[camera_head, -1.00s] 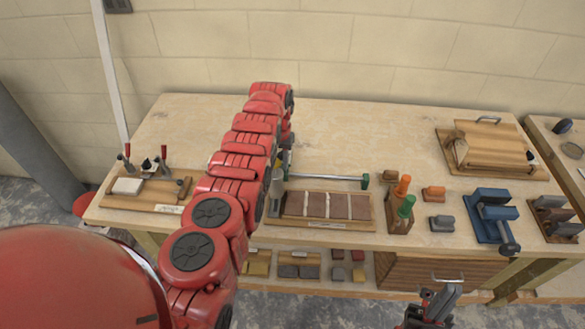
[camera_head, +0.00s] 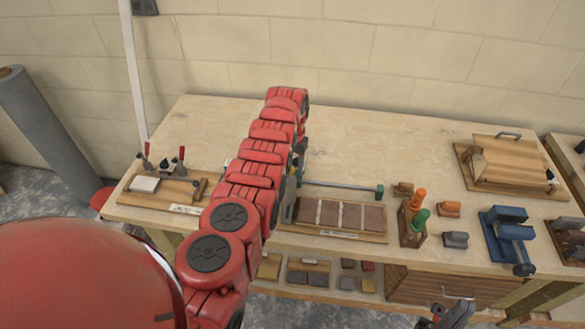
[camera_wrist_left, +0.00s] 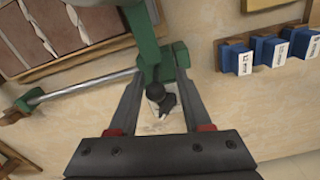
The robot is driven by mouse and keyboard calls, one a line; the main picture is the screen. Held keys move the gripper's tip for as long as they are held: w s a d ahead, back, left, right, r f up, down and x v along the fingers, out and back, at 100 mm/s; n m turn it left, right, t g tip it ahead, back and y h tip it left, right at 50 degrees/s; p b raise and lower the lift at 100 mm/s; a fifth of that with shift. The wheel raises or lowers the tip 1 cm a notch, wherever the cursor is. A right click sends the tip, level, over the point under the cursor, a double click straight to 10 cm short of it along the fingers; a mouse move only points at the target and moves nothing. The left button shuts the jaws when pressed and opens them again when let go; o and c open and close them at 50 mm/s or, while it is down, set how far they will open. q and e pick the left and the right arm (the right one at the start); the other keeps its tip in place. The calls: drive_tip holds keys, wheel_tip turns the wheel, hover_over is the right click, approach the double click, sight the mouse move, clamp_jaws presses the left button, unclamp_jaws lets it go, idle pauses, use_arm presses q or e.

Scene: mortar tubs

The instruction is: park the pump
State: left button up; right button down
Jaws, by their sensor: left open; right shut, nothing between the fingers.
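I cannot surely tell which thing is the pump. In the left wrist view a small black-knobbed piece with a white base (camera_wrist_left: 160,97) shows between the fingers of my left gripper (camera_wrist_left: 160,78). These fingers are open; I cannot tell whether they touch it. A green-ended bar clamp (camera_wrist_left: 88,88) lies just beyond the fingertips. In the head view my red left arm reaches over the bench and hides its own gripper. My right gripper (camera_head: 455,313) is shut and empty at the bottom edge, in front of the bench, partly cut off.
The bench (camera_head: 350,140) has clear room at the back middle. A tile board (camera_head: 341,217), a block with orange and green handles (camera_head: 412,228), a blue tool (camera_head: 507,236) and a lidded wooden board (camera_head: 508,165) stand rightward. A board with red-handled clamps (camera_head: 160,190) is left.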

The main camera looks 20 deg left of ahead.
use_arm(q)
wheel_tip(320, 180, up, 16)
drive_tip(key=b, duration=0.4)
drive_tip(key=shift+r, duration=0.25)
drive_tip(key=shift+s+a+f, duration=0.1)
